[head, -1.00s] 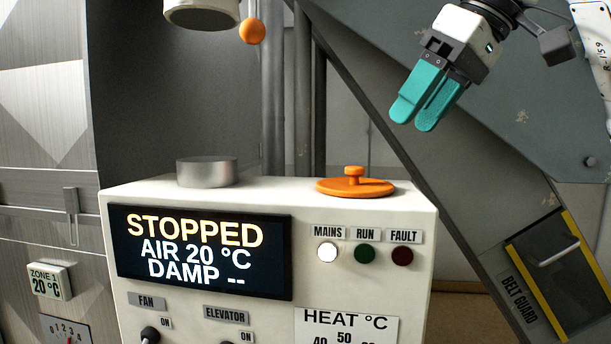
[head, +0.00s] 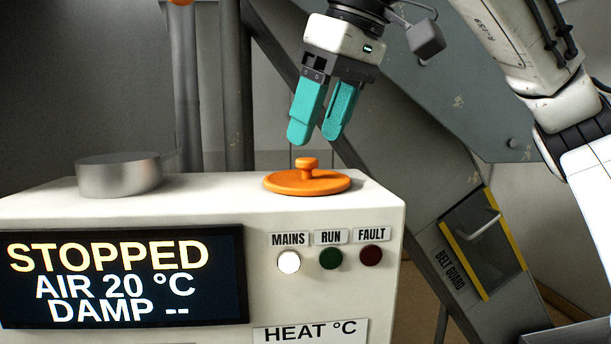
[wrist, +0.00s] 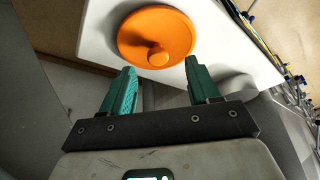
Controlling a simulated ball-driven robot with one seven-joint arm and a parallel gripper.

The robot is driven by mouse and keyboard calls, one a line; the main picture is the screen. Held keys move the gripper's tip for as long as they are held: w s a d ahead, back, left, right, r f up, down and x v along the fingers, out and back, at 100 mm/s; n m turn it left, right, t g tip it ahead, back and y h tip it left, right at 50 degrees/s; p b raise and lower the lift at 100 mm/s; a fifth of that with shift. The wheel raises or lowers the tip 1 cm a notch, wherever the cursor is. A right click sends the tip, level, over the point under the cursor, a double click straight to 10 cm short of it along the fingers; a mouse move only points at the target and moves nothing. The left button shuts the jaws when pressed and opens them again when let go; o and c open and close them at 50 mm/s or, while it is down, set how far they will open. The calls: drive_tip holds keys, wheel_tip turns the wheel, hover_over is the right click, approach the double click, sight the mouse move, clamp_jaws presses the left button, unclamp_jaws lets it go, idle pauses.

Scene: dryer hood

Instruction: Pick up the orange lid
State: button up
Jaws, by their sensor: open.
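The orange lid (head: 306,182) is a flat round disc with a small knob on top. It lies on the white top of the control box, near its right end. My gripper (head: 314,140) has teal fingers pointing down, and it hangs above the lid, apart from it. In the wrist view the lid (wrist: 156,36) shows whole, just beyond the tips of my open gripper (wrist: 160,68). Nothing is between the fingers.
A grey metal tin (head: 120,176) stands on the control box (head: 215,202), left of the lid. The box front carries a lit display (head: 120,276) and lamps. A sloping grey chute with a belt guard (head: 482,245) stands behind and to the right.

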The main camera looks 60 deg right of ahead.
sight(309, 159)
drive_tip(key=shift+p+x, duration=0.5)
drive_tip(key=shift+x, duration=1.65)
drive_tip(key=shift+s+d, duration=0.1)
drive_tip(key=shift+d, duration=0.05)
drive_tip(key=c, duration=1.1)
drive_tip(key=shift+r, duration=0.1)
